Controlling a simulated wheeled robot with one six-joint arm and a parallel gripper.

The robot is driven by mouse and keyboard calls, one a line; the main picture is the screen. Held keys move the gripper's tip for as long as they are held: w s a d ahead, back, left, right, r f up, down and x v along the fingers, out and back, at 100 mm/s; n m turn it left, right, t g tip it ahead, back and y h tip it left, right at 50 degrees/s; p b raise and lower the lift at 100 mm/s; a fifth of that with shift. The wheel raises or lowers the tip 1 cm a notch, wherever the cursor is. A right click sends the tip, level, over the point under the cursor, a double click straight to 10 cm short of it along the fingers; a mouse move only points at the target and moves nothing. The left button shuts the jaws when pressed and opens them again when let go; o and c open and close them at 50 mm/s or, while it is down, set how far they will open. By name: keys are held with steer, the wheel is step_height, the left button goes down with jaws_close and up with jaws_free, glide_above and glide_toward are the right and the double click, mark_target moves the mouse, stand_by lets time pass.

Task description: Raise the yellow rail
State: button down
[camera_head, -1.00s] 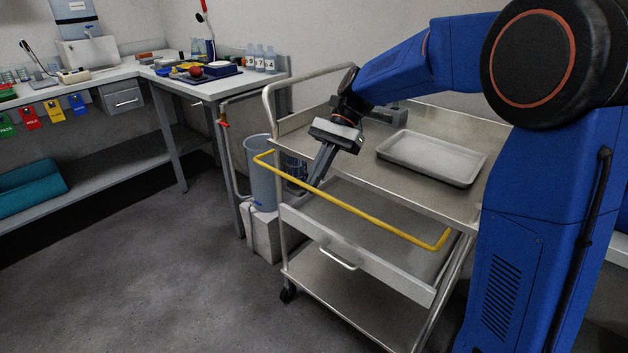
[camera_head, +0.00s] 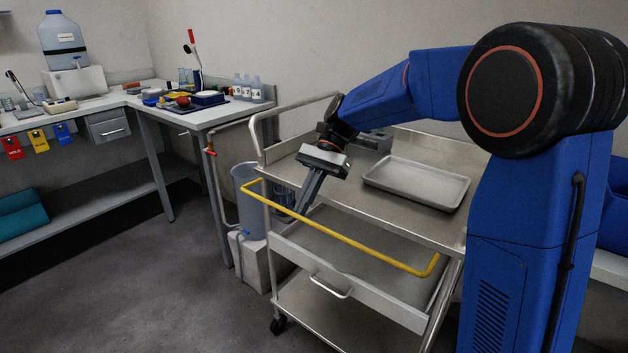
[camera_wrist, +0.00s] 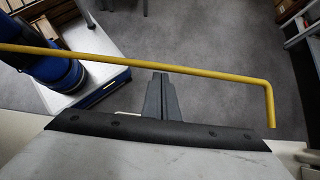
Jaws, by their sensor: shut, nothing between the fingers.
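The yellow rail (camera_head: 340,230) is a thin bar with bent ends. It runs along the open front side of the steel cart (camera_head: 414,228), lower than the top tray surface, and sticks out from the cart. My gripper (camera_head: 301,208) points down behind the rail, toward its left part, with its fingers shut and empty. In the wrist view the rail (camera_wrist: 205,74) crosses the picture, and my gripper's fingertips (camera_wrist: 160,76) come up close to it. I cannot tell whether they touch it. The far left end of the rail is out of that view.
A metal tray (camera_head: 416,184) lies on the cart top. A drawer with a handle (camera_head: 331,287) sits below the rail. A blue bucket (camera_head: 246,190) on a white block stands left of the cart. A workbench (camera_head: 196,118) fills the left. The floor in front is clear.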

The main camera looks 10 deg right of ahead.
steer(key=v, duration=1.6)
steer(key=shift+w+d+r, duration=0.2)
steer(key=shift+d, duration=0.1)
